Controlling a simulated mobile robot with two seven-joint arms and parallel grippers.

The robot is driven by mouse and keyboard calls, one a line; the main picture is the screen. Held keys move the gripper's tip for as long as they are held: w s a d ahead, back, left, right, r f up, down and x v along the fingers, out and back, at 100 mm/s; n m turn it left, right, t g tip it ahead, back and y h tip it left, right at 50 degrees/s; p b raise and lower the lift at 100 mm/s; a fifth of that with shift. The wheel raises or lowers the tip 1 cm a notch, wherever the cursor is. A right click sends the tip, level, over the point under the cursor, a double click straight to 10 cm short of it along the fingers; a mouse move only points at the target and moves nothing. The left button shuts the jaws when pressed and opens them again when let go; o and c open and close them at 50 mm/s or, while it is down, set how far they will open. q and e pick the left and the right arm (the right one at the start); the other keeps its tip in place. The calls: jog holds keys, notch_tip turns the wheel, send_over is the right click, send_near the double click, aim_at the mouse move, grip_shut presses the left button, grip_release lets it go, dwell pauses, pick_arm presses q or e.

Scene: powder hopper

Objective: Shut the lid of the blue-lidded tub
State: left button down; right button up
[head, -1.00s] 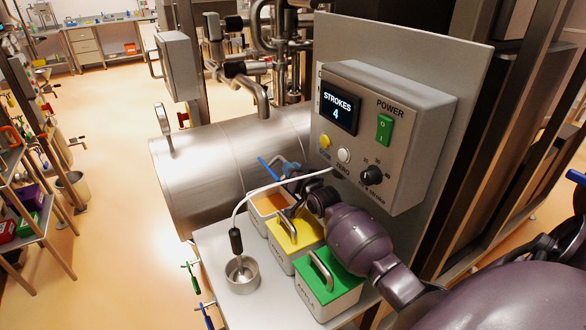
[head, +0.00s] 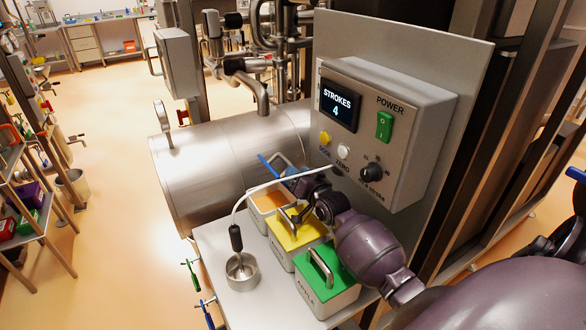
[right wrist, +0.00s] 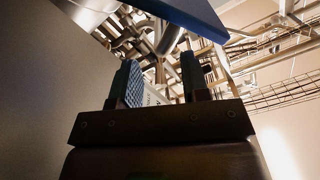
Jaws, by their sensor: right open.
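The blue-lidded tub (head: 268,220) stands at the back of the row of tubs on the grey shelf. Its blue lid (head: 268,166) is open and tipped up at the far side, seen nearly edge-on, and orange-brown powder shows inside the tub. My right gripper (head: 291,174) is by the raised lid, partly hidden behind a white cable and its own wrist. In the right wrist view my gripper (right wrist: 160,70) is open and empty, with the blue lid (right wrist: 185,14) above the fingertips. I cannot tell whether they touch. My left gripper is not in view.
A yellow-lidded tub (head: 292,258) and a green-lidded tub (head: 328,291) stand nearer, both shut, beneath my right arm. A metal cup (head: 242,272) with a cabled probe (head: 236,238) is left of them. The control box (head: 385,135) rises close on the right.

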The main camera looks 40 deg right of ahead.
jog(key=s, duration=0.7)
jog(key=shift+a, duration=0.4)
